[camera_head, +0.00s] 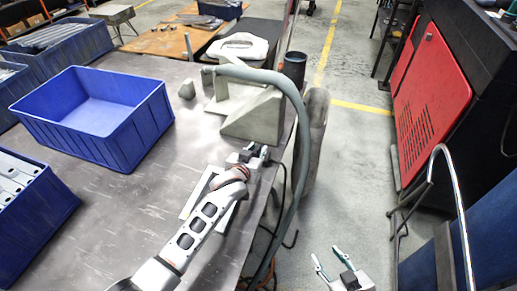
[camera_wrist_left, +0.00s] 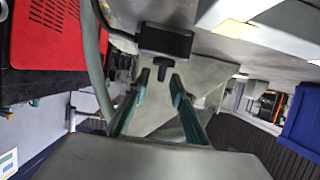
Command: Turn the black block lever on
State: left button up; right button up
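In the left wrist view a black block (camera_wrist_left: 165,40) with a short dark lever (camera_wrist_left: 162,63) sticking out of it is at the top middle, in front of the grey machine body. My left gripper (camera_wrist_left: 160,77) has its two teal fingers apart, and the lever lies between or just past their tips in that picture. I cannot tell whether they touch it. In the head view my left gripper (camera_head: 259,150) is at the table's right edge, beside the grey angular casting (camera_head: 255,115); the block is not clearly visible there. My right gripper (camera_head: 326,252) is open and empty over the floor.
A blue bin (camera_head: 95,150) stands on the grey table (camera_head: 100,225), with more blue bins at the left. A thick grey hose (camera_head: 295,100) arches past the casting. A red-panelled machine (camera_head: 432,105) stands at the right across open floor.

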pick_arm(q)
jog(key=shift+x, duration=1.15)
